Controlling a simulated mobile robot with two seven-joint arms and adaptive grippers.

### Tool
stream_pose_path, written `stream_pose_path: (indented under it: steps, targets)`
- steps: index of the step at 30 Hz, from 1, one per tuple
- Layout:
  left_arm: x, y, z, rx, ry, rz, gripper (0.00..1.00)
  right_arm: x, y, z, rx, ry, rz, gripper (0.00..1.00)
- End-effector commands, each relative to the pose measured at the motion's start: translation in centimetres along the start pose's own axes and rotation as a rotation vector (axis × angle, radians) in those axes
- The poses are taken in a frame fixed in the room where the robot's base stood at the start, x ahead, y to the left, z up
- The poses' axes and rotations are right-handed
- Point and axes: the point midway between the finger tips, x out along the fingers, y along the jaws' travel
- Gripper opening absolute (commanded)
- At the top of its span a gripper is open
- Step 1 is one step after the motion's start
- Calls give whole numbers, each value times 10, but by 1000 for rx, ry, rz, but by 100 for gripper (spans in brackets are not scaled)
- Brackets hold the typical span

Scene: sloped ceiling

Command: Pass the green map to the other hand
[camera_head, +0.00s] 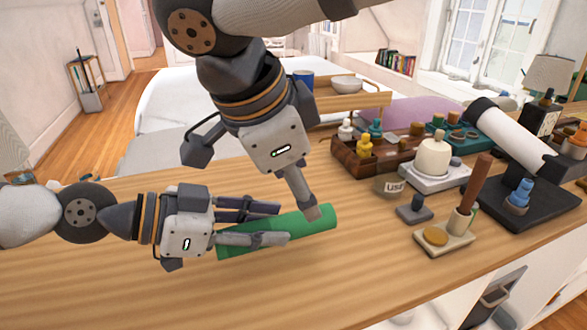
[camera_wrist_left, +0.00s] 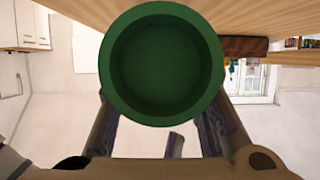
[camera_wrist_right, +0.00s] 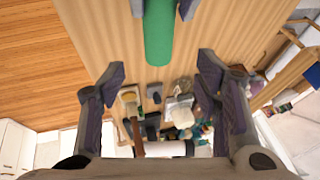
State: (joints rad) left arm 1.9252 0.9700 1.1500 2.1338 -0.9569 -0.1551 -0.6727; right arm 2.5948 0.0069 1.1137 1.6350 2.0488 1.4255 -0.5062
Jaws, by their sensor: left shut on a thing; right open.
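The green map (camera_head: 315,221) is a rolled tube. My left gripper (camera_head: 283,223) is shut on it, with a finger along each side, and holds it above the wooden table. Its round, hollow end (camera_wrist_left: 160,65) faces the camera in the left wrist view and hides much of the fingers. My right gripper (camera_head: 303,195) is over the tube's free end in the head view; one finger overlaps the tube there. In the right wrist view the jaws (camera_wrist_right: 160,80) are open and empty, and the tube (camera_wrist_right: 159,35) shows beyond them, in line with the gap.
A wooden box (camera_head: 348,160) with small bottles stands at the table's back. A white pot (camera_head: 434,156), a stand with a brown stick (camera_head: 474,190), a grey stamp (camera_head: 415,210) and a white roll (camera_head: 508,135) crowd the right side. The table's front is clear.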

Motion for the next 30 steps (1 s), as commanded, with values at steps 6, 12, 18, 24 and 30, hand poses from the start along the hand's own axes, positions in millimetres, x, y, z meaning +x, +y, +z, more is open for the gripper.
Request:
stream_pose_path:
  steps: [6,12,18,24,30]
  targets:
    - [0,0,0,-1,0,0,8,56,1,0,0,1,4,57]
    - [0,0,0,0,0,0,8,88,0,-1,2,1,2,57]
    - [0,0,0,0,0,0,8,96,0,-1,2,1,1,57]
    - [0,0,0,0,0,0,8,96,0,-1,2,1,1,48]
    - [0,0,0,0,0,0,8,96,0,-1,2,1,0,6]
